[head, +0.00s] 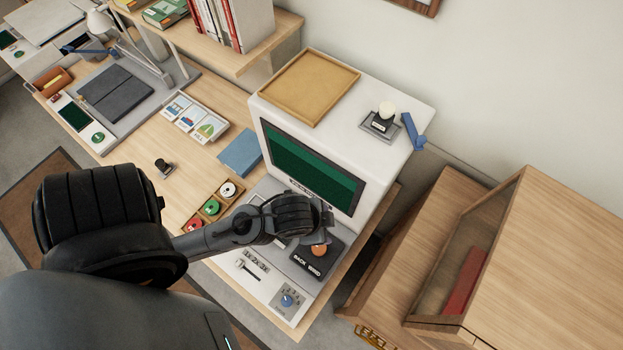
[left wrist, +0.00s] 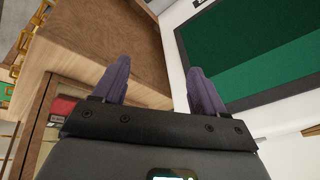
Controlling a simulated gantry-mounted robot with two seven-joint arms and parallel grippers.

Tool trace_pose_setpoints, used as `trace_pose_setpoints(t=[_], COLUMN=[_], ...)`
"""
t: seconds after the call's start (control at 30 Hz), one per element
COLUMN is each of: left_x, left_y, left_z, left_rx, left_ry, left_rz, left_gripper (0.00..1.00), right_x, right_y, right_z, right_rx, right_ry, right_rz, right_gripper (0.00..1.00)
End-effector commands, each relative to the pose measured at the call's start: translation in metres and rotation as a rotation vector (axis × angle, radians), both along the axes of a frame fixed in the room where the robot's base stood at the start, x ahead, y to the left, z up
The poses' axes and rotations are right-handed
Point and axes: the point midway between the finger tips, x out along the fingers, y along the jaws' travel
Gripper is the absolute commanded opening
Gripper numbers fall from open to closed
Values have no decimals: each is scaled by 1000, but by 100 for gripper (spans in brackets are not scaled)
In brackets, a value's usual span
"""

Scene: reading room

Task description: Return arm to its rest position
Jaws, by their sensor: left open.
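My left arm comes in from the lower left in the head view. My left gripper (head: 322,232) is over the front of the white microfilm-style reader (head: 385,165), close to its dark green screen (head: 315,170) and above the black control plate with an orange knob (head: 319,250). In the left wrist view the two purple-grey fingers of the gripper (left wrist: 160,82) stand apart with nothing between them. The green screen (left wrist: 255,55) is to their right there. I cannot tell whether a fingertip touches the plate or knob. My right gripper is in neither view.
A wooden tray (head: 309,86) and a stamp (head: 381,120) sit on the reader. On the desk are a box of colored reels (head: 212,208), a blue book (head: 240,152) and a card tray (head: 194,118). A wooden cabinet (head: 540,260) stands at right. A shelf (head: 238,55) overhangs the desk.

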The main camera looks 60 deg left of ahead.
Motion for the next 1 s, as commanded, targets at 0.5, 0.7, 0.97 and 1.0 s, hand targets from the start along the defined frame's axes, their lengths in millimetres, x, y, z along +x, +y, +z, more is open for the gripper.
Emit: trace_pose_setpoints(t=[0.5,0.7,0.97,1.0], left_x=[-26,-26,-26,-26], left_y=[8,8,8,8], left_z=[-20,-20,-20,-20], left_rx=[-130,-129,-129,-129], left_ry=[76,76,75,75], left_rz=[280,279,277,277], left_gripper=[72,72,72,72], right_x=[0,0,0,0], right_y=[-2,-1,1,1], right_z=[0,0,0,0], right_rx=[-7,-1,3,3], right_ry=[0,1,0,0], right_rz=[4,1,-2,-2], right_gripper=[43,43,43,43])
